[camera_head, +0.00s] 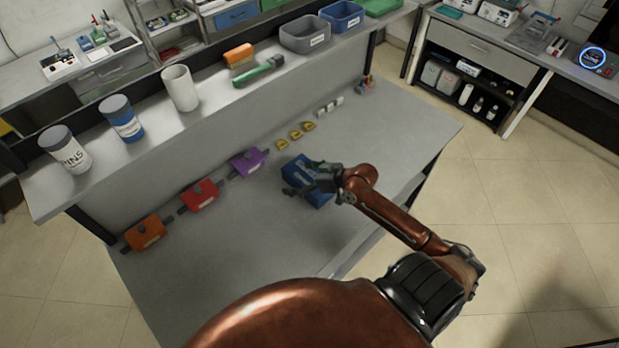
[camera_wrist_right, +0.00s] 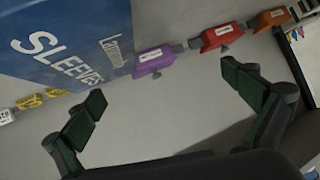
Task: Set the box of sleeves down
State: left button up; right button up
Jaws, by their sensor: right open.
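The box of sleeves is a blue box (camera_head: 300,167) marked "SLEEVES". In the head view it appears at the worktop (camera_head: 275,235), right of the purple piece; its underside is hidden. My right gripper (camera_head: 308,188) is over the box and covers part of it. The box also fills the upper left of the right wrist view (camera_wrist_right: 70,40). There the fingers (camera_wrist_right: 168,105) are spread wide, with the box mostly beyond the left finger and bare worktop between them. My left gripper is not in view.
Orange (camera_head: 144,232), red (camera_head: 201,195) and purple (camera_head: 248,162) pieces line the worktop's back. Small yellow pieces (camera_head: 296,134) lie behind the box. A raised shelf (camera_head: 160,135) holds canisters and bins. The worktop's front is clear.

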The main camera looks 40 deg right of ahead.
aim_at(311, 177)
jog(key=s+d+f+t+h, duration=0.1)
jog(key=s+d, duration=0.1)
jog(key=s+d+f+m+t+h+p, duration=0.1)
jog(key=s+d+h, duration=0.1)
jog(key=d, duration=0.1)
jog(key=s+d+f+m+t+h+p, duration=0.1)
jog(key=s+d, duration=0.1)
jog(key=shift+s+d+t, duration=0.15)
jog(key=shift+d+t, duration=0.05)
jog(key=shift+t, duration=0.2)
jog(key=shift+d+f+p, duration=0.1)
jog(key=shift+f+p, duration=0.05)
jog(key=shift+p, duration=0.15)
jog(key=p+x, duration=0.1)
jog(key=x, duration=0.2)
jog(key=p+x, duration=0.1)
jog(key=x, duration=0.3)
jog(key=shift+a, duration=0.25)
jog(key=shift+w, duration=0.3)
